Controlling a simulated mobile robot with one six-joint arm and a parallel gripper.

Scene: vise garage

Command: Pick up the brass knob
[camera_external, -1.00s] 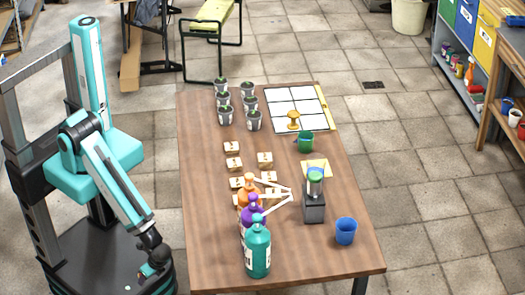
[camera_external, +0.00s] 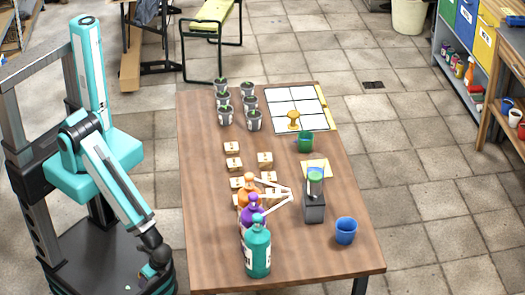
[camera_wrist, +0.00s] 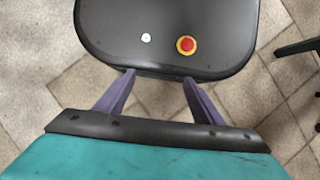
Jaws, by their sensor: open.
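The brass knob (camera_external: 293,120) is a small golden piece standing on the white gridded board (camera_external: 284,94) at the far end of the table, near the board's front edge. My gripper (camera_external: 150,282) hangs low beside the table's left side, far from the knob, and is partly hidden by the arm in the external view. In the wrist view my gripper (camera_wrist: 158,84) has its two purple fingers spread apart with nothing between them. The wrist view does not show the knob; it shows my dark base and the tiled floor.
The wooden table (camera_external: 215,265) holds a green mug (camera_external: 304,142) just in front of the knob, a blue cup (camera_external: 346,231), a blender-like device (camera_external: 314,205), a teal bottle (camera_external: 257,252) among other bottles, several wooden blocks and several potted plants (camera_external: 225,115). Its front right area is clear.

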